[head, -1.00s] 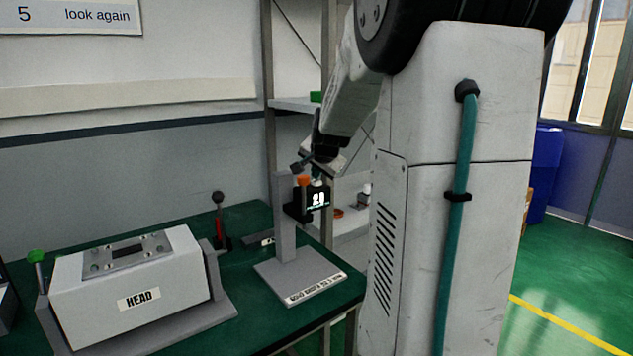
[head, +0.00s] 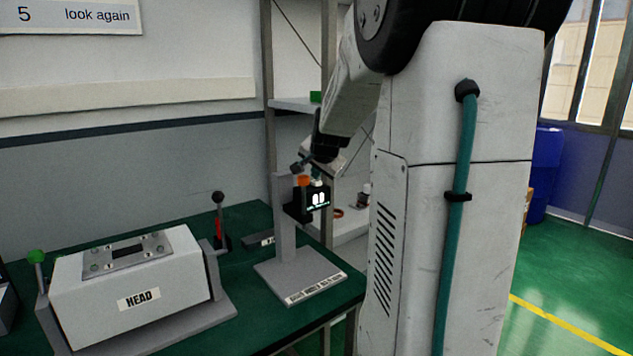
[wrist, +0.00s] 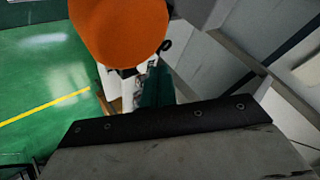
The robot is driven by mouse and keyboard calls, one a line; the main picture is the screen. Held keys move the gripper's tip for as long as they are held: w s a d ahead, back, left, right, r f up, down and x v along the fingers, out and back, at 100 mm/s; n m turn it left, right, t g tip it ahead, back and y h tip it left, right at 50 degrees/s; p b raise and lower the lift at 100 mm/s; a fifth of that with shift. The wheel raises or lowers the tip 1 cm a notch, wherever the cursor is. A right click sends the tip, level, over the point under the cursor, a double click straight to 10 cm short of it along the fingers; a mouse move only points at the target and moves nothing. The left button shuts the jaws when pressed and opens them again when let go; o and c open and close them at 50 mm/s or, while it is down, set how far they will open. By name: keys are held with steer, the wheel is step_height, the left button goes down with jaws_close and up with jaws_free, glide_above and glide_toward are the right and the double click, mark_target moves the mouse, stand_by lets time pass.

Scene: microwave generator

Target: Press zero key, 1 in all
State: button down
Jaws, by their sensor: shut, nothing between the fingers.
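A small black readout (head: 318,200) is mounted on a grey upright stand (head: 285,225) on the green bench. Its lit white digits look like two zeros, though small. An orange cap (head: 303,181) and a small teal piece (head: 317,182) sit at its top; I cannot tell which is the zero key. My gripper (head: 301,166) is shut and empty, tilted down just above the orange cap. I cannot tell whether they touch. A large orange round shape (wrist: 119,30) fills the top of the wrist view.
A white block marked HEAD (head: 140,298) with a metal top stands at left. A red lever with a black knob (head: 220,225) stands between it and the stand. Shelving (head: 295,104) is behind. Open green floor lies right.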

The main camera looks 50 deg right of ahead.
mark_target(317, 182)
steer(key=shift+r, duration=0.6)
steer(key=shift+r, duration=2.55)
